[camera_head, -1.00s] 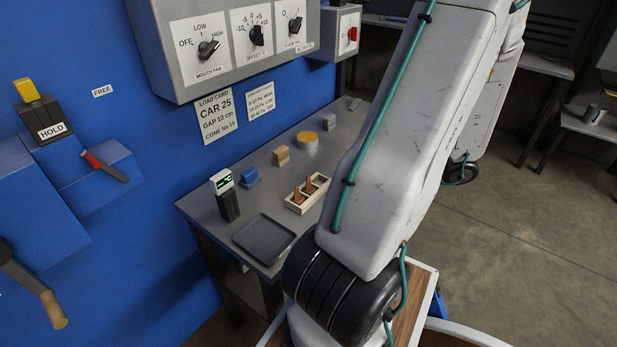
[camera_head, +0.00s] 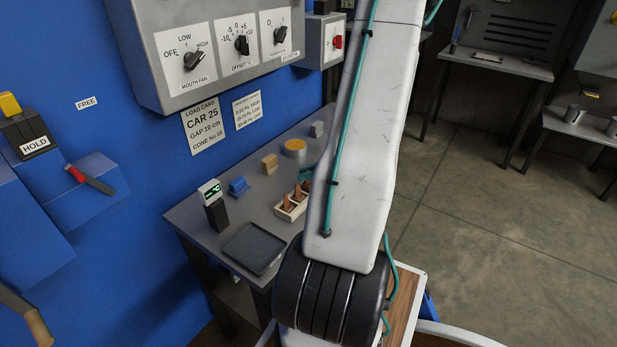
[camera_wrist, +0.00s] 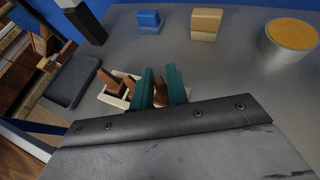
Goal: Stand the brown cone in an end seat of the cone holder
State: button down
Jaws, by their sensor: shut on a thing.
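The cone holder (camera_head: 291,213), a pale box, stands on the grey bench and also shows in the wrist view (camera_wrist: 114,101). Two brown cones (camera_wrist: 108,80) (camera_wrist: 129,86) stand in it, leaning in the wrist picture. My gripper (camera_wrist: 161,88) has teal fingers, shut on another brown cone (camera_wrist: 160,97) at the holder's right side in the wrist view. In the head view the teal fingers (camera_head: 306,172) are at the holder's far end, partly hidden by my arm. The held cone's foot is hidden, so I cannot tell whether it is seated or above the holder.
A dark tray (camera_head: 253,248) lies near the bench's front. A small display on a black post (camera_head: 214,207), a blue block (camera_head: 238,187), a tan block (camera_head: 269,164) and a yellow-topped round tin (camera_head: 295,147) stand around the holder. The blue wall bounds the left.

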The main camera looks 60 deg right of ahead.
jog(key=shift+f, duration=0.75)
jog(key=shift+f, duration=0.1)
jog(key=c, duration=1.4)
grip_release()
